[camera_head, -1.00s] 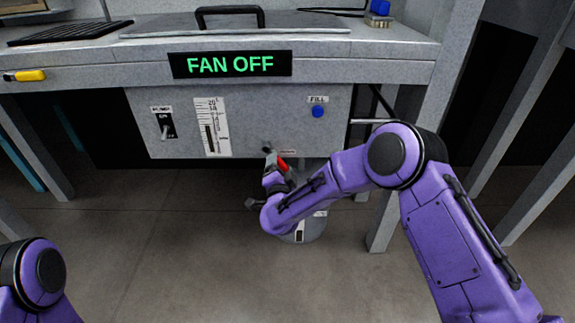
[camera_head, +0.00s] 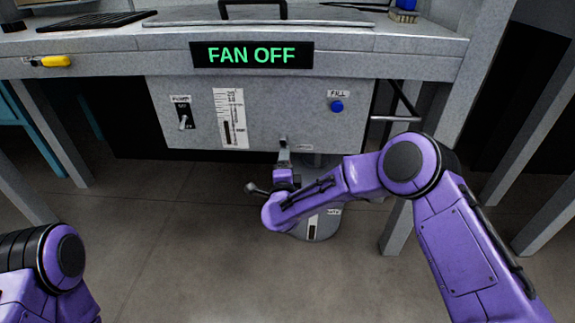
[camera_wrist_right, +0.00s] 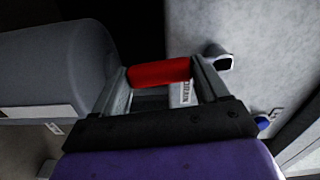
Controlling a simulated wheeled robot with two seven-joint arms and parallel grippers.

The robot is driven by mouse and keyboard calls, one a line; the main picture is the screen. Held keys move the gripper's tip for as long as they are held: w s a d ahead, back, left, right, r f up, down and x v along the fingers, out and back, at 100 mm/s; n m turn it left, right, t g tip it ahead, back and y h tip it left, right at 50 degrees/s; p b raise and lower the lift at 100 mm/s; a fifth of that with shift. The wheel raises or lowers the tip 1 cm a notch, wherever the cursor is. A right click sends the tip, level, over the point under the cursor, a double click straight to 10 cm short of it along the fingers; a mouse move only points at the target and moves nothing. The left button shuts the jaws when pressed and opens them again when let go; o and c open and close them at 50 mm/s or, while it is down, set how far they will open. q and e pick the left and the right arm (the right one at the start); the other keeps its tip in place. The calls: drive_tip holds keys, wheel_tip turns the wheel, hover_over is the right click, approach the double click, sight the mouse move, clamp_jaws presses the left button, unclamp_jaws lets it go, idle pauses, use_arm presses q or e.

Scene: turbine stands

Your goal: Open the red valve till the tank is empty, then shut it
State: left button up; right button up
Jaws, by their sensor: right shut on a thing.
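The red valve handle (camera_wrist_right: 160,72) lies between the fingers of my right gripper (camera_wrist_right: 165,80) in the right wrist view, and the gripper is shut on it. In the head view my right gripper (camera_head: 284,168) is just under the tank's lower edge, by the grey valve fitting (camera_head: 283,143). The red handle is hidden there. The grey tank front (camera_head: 300,95) carries a level gauge (camera_head: 230,120) with a dark column in its lower part. A grey bucket (camera_head: 316,229) stands on the floor below, partly covered by my arm. My left gripper is out of view.
A sign (camera_head: 252,55) above reads FAN OFF. Bench legs (camera_head: 402,225) stand on the right. The floor at left centre is clear.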

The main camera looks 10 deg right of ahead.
idle(0.3)
drive_tip(key=o, duration=1.5)
drive_tip(key=shift+s, duration=0.1)
drive_tip(key=p+v, duration=0.3)
drive_tip(key=v, duration=0.7)
drive_tip(key=shift+s, duration=0.2)
